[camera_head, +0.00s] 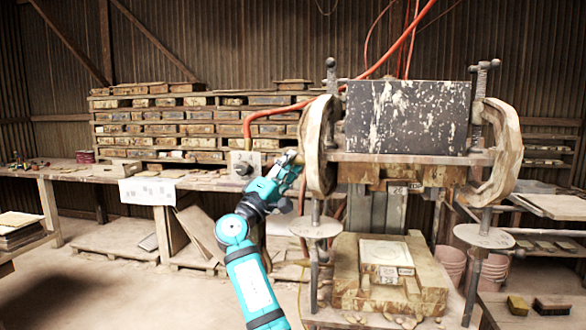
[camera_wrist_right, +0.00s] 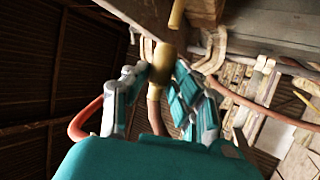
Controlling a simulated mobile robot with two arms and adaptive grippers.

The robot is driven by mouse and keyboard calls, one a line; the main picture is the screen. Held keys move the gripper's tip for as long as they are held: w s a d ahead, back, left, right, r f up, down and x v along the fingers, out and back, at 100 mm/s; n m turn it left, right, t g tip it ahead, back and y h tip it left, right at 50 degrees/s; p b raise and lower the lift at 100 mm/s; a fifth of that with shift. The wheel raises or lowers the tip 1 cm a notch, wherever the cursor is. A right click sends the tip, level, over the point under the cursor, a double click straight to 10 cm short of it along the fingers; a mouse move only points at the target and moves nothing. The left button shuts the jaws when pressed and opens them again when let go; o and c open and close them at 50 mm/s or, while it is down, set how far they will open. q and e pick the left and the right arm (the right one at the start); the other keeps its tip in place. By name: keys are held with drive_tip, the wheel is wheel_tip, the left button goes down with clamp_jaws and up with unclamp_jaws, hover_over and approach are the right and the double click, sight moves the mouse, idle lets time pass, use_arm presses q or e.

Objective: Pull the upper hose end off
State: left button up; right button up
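In the wrist view, a brass-coloured hose end (camera_wrist_right: 163,66) stands between the fingertips of my right gripper (camera_wrist_right: 162,72), with an orange-tan hose (camera_wrist_right: 155,115) running from it behind the palm. Both fingers appear to press on its sides. A tan stub (camera_wrist_right: 177,14) shows just beyond it, offset to the right; a small gap seems to lie between them. In the head view my right gripper (camera_head: 291,164) is at the left side of the press (camera_head: 345,157), where the hose end is small and mostly hidden. My left gripper is not in view.
An orange hose (camera_head: 300,104) arcs from the top down to a grey box (camera_head: 245,163) on the bench, close to my right gripper. The press's curved left frame (camera_head: 314,145) is just right of it. A long bench (camera_head: 100,170) and stacked shelves stand behind.

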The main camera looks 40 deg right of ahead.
drive_tip(key=o, duration=0.4)
drive_tip(key=shift+w+a, duration=0.25)
drive_tip(key=shift+w, duration=0.05)
drive_tip(key=v, duration=1.2)
drive_tip(key=shift+s+f, duration=0.1)
